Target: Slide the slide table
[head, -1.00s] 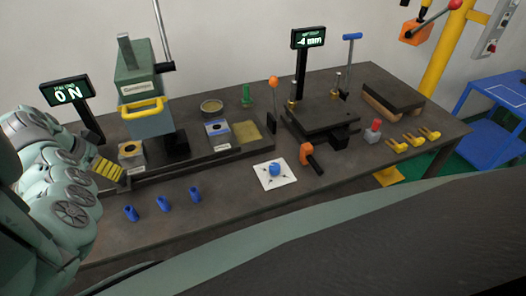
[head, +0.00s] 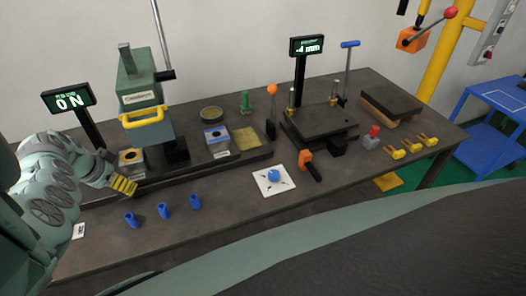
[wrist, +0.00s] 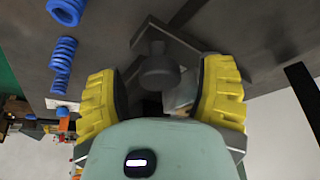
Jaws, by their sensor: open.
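The slide table (head: 200,170) is a long dark rail-like plate on the left of the bench, under the green press (head: 140,95). It carries a beige-topped block (head: 131,158) and a blue-topped block (head: 216,138). My gripper (head: 123,186) is open at the front left end of the slide table. In the wrist view its yellow finger pads stand apart on either side of a dark round knob (wrist: 158,68). The knob looks attached to a dark plate. I cannot tell whether the pads touch it.
A white pad (head: 273,181) holds a blue piece. A black fixture (head: 318,124) and yellow pieces (head: 413,147) are right. Displays read 0 N and -4 mm.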

